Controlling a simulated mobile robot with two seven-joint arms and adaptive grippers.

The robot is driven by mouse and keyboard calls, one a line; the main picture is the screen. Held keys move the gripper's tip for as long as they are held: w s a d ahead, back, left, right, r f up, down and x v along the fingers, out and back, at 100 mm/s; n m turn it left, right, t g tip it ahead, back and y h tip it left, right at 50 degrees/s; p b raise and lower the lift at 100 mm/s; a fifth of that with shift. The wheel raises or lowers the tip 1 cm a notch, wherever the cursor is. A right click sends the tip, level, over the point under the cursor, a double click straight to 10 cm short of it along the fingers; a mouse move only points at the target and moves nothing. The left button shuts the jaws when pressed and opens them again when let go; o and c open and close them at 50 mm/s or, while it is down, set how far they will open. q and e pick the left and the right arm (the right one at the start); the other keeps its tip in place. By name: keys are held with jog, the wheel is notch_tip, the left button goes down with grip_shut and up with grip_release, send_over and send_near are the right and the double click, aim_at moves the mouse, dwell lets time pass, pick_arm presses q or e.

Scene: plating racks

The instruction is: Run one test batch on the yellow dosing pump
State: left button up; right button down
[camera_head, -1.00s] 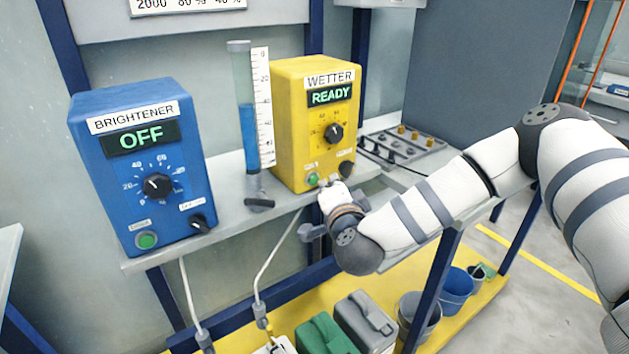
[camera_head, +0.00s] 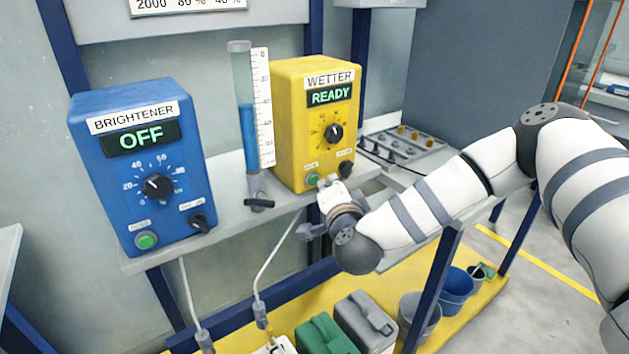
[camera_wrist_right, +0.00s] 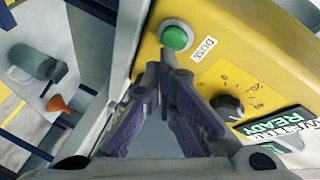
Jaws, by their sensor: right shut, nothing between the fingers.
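The yellow dosing pump (camera_head: 296,128) is labelled WETTER and its display (camera_head: 331,95) reads READY. It has a dial (camera_head: 333,133), a green button (camera_head: 313,180) and a dark knob (camera_head: 346,169) low on its front. My right gripper (camera_head: 323,181) is at the pump's lower front, close to the green button. In the right wrist view the shut, empty fingertips (camera_wrist_right: 163,68) point at the green button (camera_wrist_right: 176,37), which stays visible just beyond them. I cannot tell whether they touch it. My left gripper is not in view.
The blue pump (camera_head: 141,165), labelled BRIGHTENER and showing OFF, stands on the same shelf (camera_head: 236,218). A measuring tube (camera_head: 247,120) with blue liquid stands between the pumps. A tray of parts (camera_head: 405,142) lies to the right. Canisters (camera_head: 365,320) and buckets (camera_head: 455,287) stand below.

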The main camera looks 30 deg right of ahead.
jog(key=shift+w, duration=0.3)
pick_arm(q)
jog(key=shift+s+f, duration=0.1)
pick_arm(e)
jog(key=shift+w, duration=0.5)
dwell(0.4)
dwell(0.4)
jog(key=shift+s+r, duration=0.15)
jog(key=shift+s, duration=0.3)
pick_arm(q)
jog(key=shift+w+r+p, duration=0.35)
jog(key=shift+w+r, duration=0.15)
pick_arm(e)
jog(key=shift+s, duration=0.5)
